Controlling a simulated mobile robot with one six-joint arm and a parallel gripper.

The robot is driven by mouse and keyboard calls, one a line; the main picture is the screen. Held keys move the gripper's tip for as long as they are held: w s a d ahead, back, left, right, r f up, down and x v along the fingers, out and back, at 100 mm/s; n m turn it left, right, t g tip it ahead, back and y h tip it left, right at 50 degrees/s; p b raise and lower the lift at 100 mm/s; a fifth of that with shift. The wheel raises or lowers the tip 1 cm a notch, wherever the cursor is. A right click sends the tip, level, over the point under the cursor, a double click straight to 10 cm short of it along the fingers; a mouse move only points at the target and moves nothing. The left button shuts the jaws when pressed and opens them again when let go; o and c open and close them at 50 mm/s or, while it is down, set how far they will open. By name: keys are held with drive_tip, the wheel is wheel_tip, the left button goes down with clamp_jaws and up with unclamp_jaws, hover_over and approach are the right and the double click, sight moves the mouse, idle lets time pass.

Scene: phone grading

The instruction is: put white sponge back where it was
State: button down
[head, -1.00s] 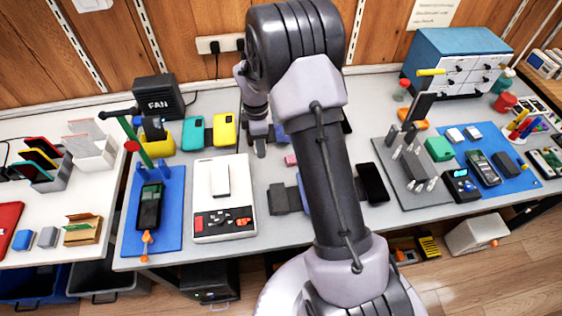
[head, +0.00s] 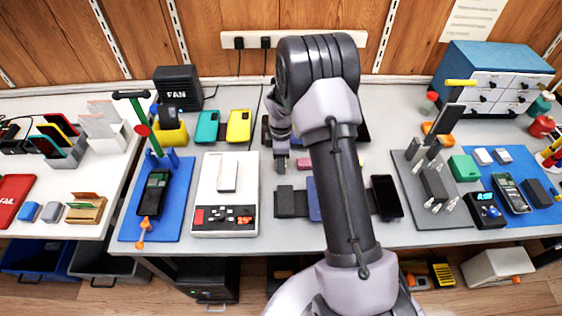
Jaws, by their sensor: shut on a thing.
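My gripper (head: 281,160) points down over the middle of the grey bench, right of the yellow phone (head: 238,126). My own arm covers much of it. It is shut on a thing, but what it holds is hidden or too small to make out. I cannot pick out the white sponge for certain.
A pink block (head: 304,163) and a black phone (head: 386,196) lie to the right. A grey fixture with posts (head: 433,190) stands farther right.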

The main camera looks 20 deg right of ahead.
drive_tip(key=shift+f, duration=0.15)
drive_tip(key=c, duration=0.7)
unclamp_jaws()
drive_tip(key=shift+c, duration=0.2)
